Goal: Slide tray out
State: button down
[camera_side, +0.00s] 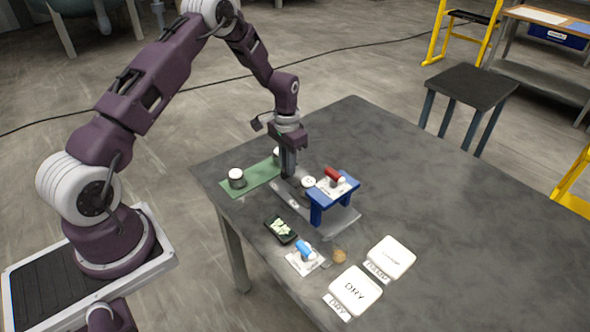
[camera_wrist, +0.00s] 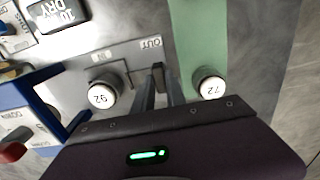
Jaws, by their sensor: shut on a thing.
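The press is a blue frame (camera_side: 338,198) with a red handle (camera_side: 333,174), on a grey base plate (camera_side: 340,222). The tray (camera_wrist: 138,76) is a thin grey piece low on the plate, beside the OUT mark in the wrist view; the fingers partly hide it. A white-topped round piece marked 92 (camera_wrist: 101,96) sits at the tray's left end; whether it rests on the tray is unclear. My gripper (camera_side: 289,177) reaches down left of the blue frame. In the wrist view its fingers (camera_wrist: 161,88) are shut on the tray's small dark upright tab.
A green strip (camera_side: 262,178) beyond the gripper holds white-topped pieces, one marked 72 (camera_wrist: 210,86). Nearer lie a black dish (camera_side: 280,230), a blue-handled piece (camera_side: 304,250), a tan disc (camera_side: 339,256) and white pads, one marked DRY (camera_side: 355,290). The table's right side is clear.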

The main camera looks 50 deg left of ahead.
jog(key=c, duration=1.4)
grip_release()
jog(key=shift+a, duration=0.4)
jog(key=shift+o, duration=0.2)
jog(key=shift+d, duration=0.1)
notch_tip(320, 180, up, 7)
jog(key=shift+r, duration=0.1)
